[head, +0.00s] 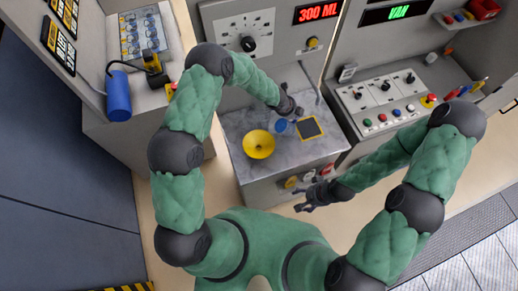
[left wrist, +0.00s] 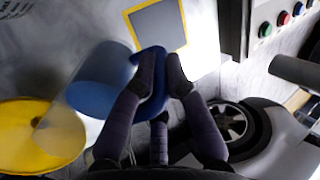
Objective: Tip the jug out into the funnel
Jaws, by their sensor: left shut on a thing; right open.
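The jug is clear with blue in it and a blue handle; it shows in the left wrist view (left wrist: 100,85) and small in the head view (head: 281,127). My left gripper (head: 292,110) is shut on the jug's handle, seen between its fingertips (left wrist: 160,68). The yellow funnel (head: 258,144) is on the grey worktop, left of the jug; it also shows in the left wrist view (left wrist: 35,135). There the jug's clear end overlaps the funnel's edge. I cannot tell how far the jug is tilted. My right gripper (head: 312,195) is open and empty in front of the worktop.
A yellow-edged dark pad (head: 310,128) lies on the worktop (head: 240,122) right of the jug. A red display (head: 318,11) reads 300 ML. A control panel (head: 385,98) with knobs and buttons stands to the right. A blue cylinder (head: 118,97) hangs at the left.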

